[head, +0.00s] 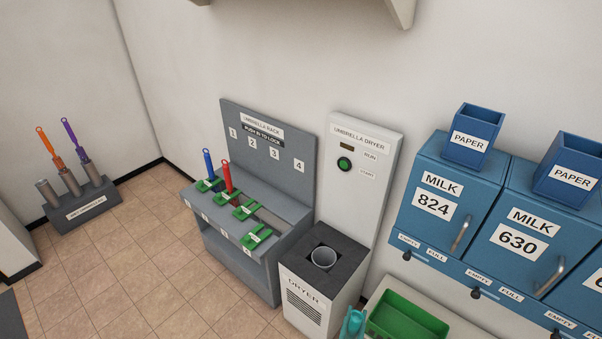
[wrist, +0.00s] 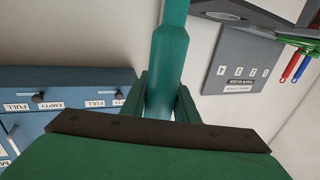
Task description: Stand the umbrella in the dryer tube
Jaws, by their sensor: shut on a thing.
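The teal umbrella (wrist: 170,65) is held between the two green fingers of my gripper (wrist: 162,92) in the wrist view. Its shaft runs up out of the top of that view, so its far end is hidden. In the head view a teal piece (head: 354,323), apparently the umbrella, shows at the bottom edge, in front of and right of the dryer. The umbrella dryer (head: 312,292) is a white box with a dark top and a tall back panel. Its round grey dryer tube (head: 323,259) is open at the top and looks empty. The umbrella is apart from the tube.
A grey umbrella rack (head: 268,155) with blue (head: 208,163) and red (head: 227,177) umbrellas stands left of the dryer. A dark stand (head: 80,203) holds orange and purple umbrellas at far left. Floor between is clear.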

